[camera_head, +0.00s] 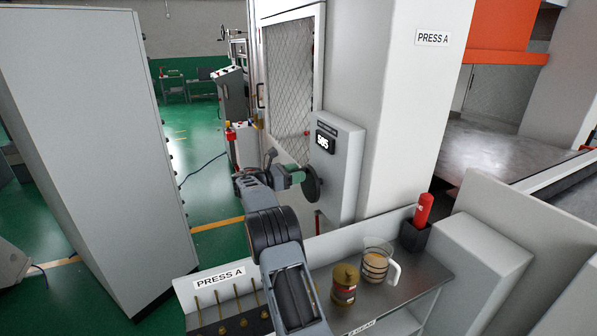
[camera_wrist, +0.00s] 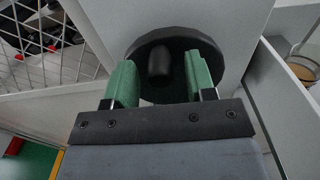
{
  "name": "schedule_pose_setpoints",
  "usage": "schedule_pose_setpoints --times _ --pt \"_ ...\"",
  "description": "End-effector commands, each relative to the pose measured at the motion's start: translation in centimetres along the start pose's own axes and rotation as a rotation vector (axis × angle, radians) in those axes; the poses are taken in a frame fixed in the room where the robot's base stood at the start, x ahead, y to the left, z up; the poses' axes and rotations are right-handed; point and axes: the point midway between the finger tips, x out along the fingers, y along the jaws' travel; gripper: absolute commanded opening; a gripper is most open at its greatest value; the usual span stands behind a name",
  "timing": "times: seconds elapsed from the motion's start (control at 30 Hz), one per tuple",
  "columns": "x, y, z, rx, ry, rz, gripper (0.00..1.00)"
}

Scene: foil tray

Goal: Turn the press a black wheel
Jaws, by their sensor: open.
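The black wheel (camera_head: 312,183) is mounted on the side of a grey box (camera_head: 345,165) with a display reading 505 on Press A. In the wrist view the wheel (camera_wrist: 148,48) is a dark disc with a black knob (camera_wrist: 159,65) standing out from it. My gripper (camera_head: 302,175) reaches the wheel from the left. In the wrist view my gripper (camera_wrist: 160,80) has two green fingers, open, with the knob between them and nearer the left finger. Whether a finger touches the knob or the disc, I cannot tell.
A tall grey cabinet (camera_head: 95,150) stands at left. Green floor (camera_head: 205,190) is clear between.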

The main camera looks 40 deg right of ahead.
Motion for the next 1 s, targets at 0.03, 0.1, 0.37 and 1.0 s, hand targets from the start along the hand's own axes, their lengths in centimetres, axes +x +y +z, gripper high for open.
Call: schedule_pose_setpoints --times 0.03,0.1,0.37,1.0 --pt "0.41 -0.01 0.07 0.0 0.0 -0.001 0.51" --pt "0.82 -0.02 0.04 0.0 0.0 -0.001 0.51" --pt "1.26 -0.01 -0.02 0.0 0.0 0.0 0.51" --pt "1.21 -0.01 0.01 0.001 0.0 0.0 0.03"
